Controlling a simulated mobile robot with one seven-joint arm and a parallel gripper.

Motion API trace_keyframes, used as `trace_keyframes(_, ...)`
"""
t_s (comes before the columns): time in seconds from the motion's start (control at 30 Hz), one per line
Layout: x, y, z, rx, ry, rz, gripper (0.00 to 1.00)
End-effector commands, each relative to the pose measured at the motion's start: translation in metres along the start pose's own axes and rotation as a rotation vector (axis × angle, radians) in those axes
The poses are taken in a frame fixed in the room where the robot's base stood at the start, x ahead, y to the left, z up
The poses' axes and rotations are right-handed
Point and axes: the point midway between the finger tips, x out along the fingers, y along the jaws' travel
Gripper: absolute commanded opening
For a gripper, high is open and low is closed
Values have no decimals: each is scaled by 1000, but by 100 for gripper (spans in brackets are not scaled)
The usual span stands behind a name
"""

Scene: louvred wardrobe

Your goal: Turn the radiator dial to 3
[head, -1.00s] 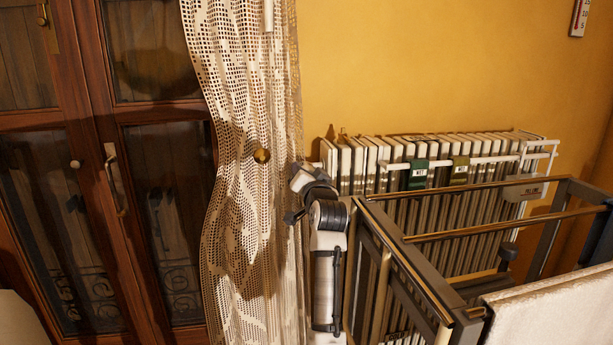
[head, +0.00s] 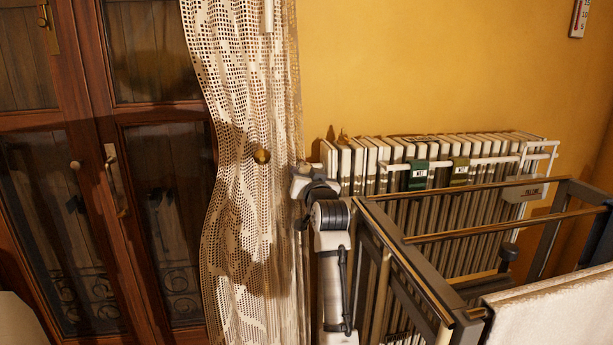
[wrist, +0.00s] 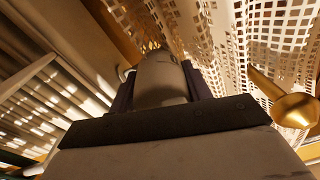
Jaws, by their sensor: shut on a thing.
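The radiator (head: 450,215) stands against the yellow wall in the head view. In the wrist view, a pale grey rounded dial (wrist: 162,80) sits between the two dark fingers of my gripper (wrist: 160,88). The fingers are shut on its sides. Small golden marks show at the dial's far end, but I cannot read a number or tell the setting. In the head view, my arm reaches down to the radiator's left end, and the dial and fingertips are hidden there.
A lace curtain (head: 235,200) hangs close left of my arm, with a brass knob (head: 262,156) in front of it. A drying rack (head: 440,240) stands right of my arm, before the radiator.

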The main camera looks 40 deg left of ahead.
Motion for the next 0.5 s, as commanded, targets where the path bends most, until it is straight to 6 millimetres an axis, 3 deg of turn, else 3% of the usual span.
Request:
trace_keyframes(0.13,0,0,2,2,-3,-1,26)
trace_keyframes(0.17,0,0,1,2,-3,-1,52)
trace_keyframes(0.3,0,0,1,2,-2,-1,70)
trace_keyframes(0.5,0,0,0,1,-1,0,70)
